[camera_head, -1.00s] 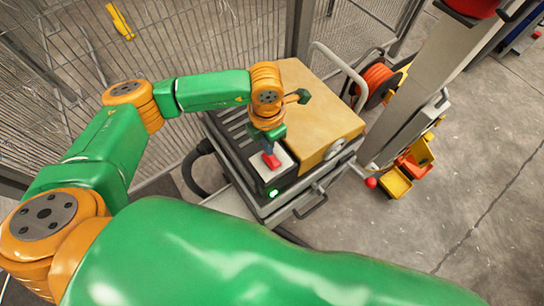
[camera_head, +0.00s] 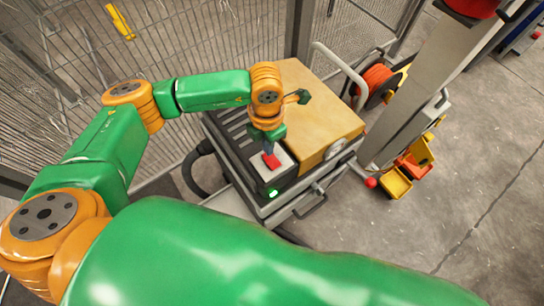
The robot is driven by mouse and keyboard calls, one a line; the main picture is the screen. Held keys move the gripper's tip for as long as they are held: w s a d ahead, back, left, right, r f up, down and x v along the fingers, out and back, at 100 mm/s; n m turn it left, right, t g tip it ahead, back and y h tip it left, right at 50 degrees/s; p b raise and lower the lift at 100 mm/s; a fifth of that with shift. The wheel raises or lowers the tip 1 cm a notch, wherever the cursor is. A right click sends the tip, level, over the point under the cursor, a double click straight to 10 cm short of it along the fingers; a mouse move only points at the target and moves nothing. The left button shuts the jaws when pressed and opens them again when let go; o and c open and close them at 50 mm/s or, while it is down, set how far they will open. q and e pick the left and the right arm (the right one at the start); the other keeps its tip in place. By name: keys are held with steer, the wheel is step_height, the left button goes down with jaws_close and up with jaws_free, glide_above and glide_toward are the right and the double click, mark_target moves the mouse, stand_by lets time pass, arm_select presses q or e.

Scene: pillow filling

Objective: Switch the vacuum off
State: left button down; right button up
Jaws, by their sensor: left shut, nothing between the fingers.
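The vacuum (camera_head: 250,180) is a grey and black boxy machine with a tan top, standing on the concrete floor in the middle of the head view. A red switch (camera_head: 272,161) sits on a pale plate on its dark front panel. A small green light (camera_head: 272,193) glows at the panel's near edge. My left gripper (camera_head: 269,152) points down at the red switch, shut and empty. Its tips look at or just above the switch; whether they touch it I cannot tell. My right gripper is not in view.
A wire mesh fence (camera_head: 215,40) stands behind and left of the vacuum. A grey post (camera_head: 430,75) and an orange hose reel (camera_head: 377,82) stand to the right. Yellow and orange bins (camera_head: 397,186) hang low by the post.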

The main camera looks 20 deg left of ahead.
arm_select(q)
steer(key=shift+f+b, duration=0.9)
steer(key=shift+f, duration=0.05)
stand_by(0.7)
step_height(320, 180, up, 7)
steer(key=p, duration=0.5)
steer(key=shift+r, duration=0.15)
